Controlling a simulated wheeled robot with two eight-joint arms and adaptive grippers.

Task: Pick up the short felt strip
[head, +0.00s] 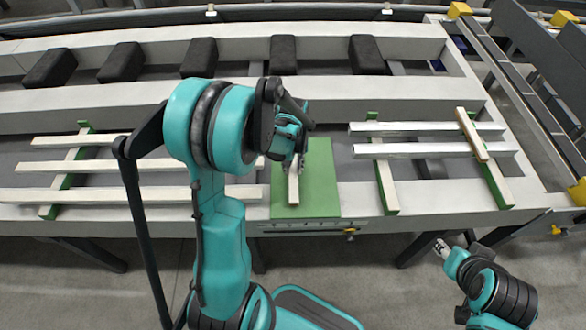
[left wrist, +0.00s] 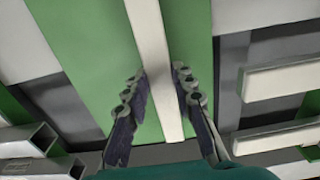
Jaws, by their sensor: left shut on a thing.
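A short pale strip, the felt strip (head: 293,189), shows over the green mat (head: 318,170) in the middle of the table in the head view. My left gripper (head: 293,158) is shut on it from above, and my own wrist hides its far end. In the left wrist view the strip (left wrist: 153,45) runs between the two fingers of my left gripper (left wrist: 160,92). I cannot tell whether the strip touches the mat or is just clear of it. My right gripper (head: 441,245) is low at the right, off the table's front edge, too small to read.
Long cream bars (head: 110,194) lie across green-edged supports at the left. Metal bars (head: 430,150) lie at the right, with a short wooden strip (head: 472,135) across them. Several black blocks (head: 283,54) stand along the back. Rails (head: 520,85) run along the far right.

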